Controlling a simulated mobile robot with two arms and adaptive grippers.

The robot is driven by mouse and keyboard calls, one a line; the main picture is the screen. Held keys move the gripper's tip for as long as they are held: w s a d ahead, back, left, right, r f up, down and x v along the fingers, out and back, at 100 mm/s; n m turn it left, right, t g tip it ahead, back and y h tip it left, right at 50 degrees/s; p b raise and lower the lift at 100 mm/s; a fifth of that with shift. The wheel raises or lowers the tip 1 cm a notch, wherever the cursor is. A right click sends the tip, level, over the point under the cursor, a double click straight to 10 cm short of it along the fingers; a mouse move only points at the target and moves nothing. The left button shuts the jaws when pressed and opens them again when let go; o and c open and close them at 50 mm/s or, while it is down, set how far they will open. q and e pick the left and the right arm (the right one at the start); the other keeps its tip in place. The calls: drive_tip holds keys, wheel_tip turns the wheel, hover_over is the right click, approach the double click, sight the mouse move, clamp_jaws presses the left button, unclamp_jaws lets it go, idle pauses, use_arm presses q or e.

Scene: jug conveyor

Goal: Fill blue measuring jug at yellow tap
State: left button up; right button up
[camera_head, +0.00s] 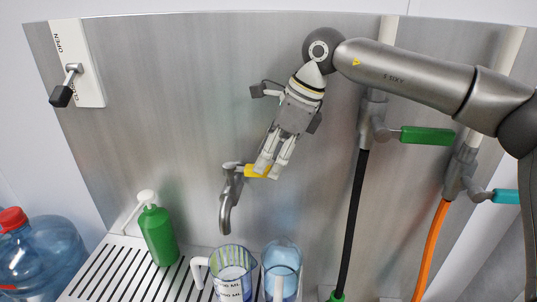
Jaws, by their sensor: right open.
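The yellow tap is a grey spout (227,205) on the steel back wall, with a yellow lever (250,170). My right gripper (269,171) is open, pointing down, with its fingertips at the lever; whether they touch it I cannot tell. Two clear measuring jugs stand at the bottom of the picture. The left jug (230,284) has printed ML marks and a white handle on its left, and appears roughly below the spout. The right jug (284,252) is tinted light blue, with a pale handle facing me. Their lower parts are cut off. My left gripper is not in view.
A green pump bottle (158,236) stands on the slotted drain grate (110,277). A large blue water bottle (50,246) is at far left. A black hose (352,220) and an orange hose (430,250) hang at right from valves with green (427,135) and teal (506,196) handles.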

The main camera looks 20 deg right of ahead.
drive_tip(key=shift+x, duration=0.85)
drive_tip(key=shift+s, duration=0.1)
clamp_jaws()
